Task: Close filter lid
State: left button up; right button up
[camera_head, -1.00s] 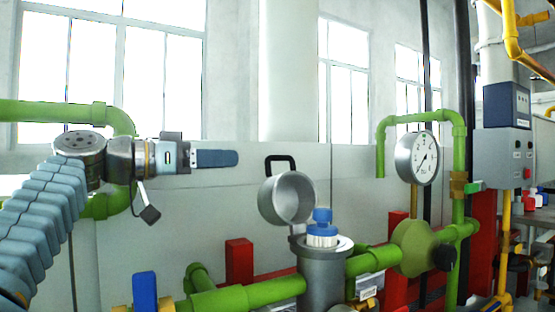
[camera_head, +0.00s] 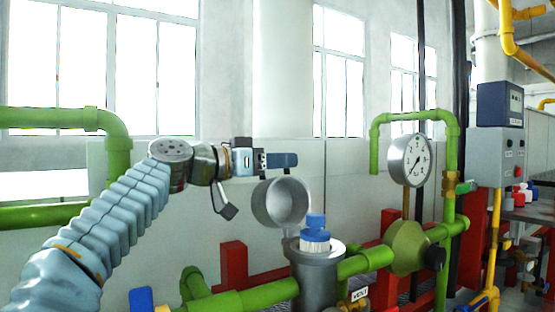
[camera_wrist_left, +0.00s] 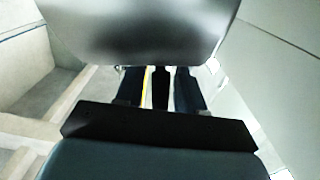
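The filter lid (camera_head: 281,205) is a round grey metal cap, tilted up and open behind the grey filter housing (camera_head: 315,272). A blue-and-white filter cartridge (camera_head: 315,236) stands out of the housing's top. My left gripper (camera_head: 284,160) is at the top of the lid, in front of most of its black handle. In the left wrist view, the dark fingers (camera_wrist_left: 160,88) stand on either side of a dark bar that looks like the handle, with a gap on at least the left side. The lid's dark curved surface (camera_wrist_left: 130,25) fills the top there. My right gripper is not in view.
Green pipes (camera_head: 250,297) run from both sides of the housing. A pressure gauge (camera_head: 410,160) and a round green valve body (camera_head: 406,248) stand to the right. Red supports (camera_head: 234,265) are behind. A pale wall panel (camera_head: 340,205) backs the lid.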

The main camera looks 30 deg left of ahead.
pick_arm(q)
grip_shut()
jog(key=shift+s+d+r+m, duration=0.1)
jog(key=shift+s+d+m, duration=0.1)
jog(key=shift+m, duration=0.1)
dwell(0.3)
jog(key=shift+s+d+r+m+b, duration=0.2)
jog(key=shift+d+m+b, duration=0.15)
jog(key=shift+d+b, duration=0.05)
jog(key=shift+s+d+r+m+b, duration=0.15)
jog(key=shift+d+m+b, duration=0.2)
jog(key=shift+d, duration=0.05)
jog(key=s+d+m+b, duration=0.2)
jog(key=s+d, duration=0.1)
jog(key=d, duration=0.2)
jog(key=shift+d+r, duration=0.35)
jog(key=shift+r, duration=0.05)
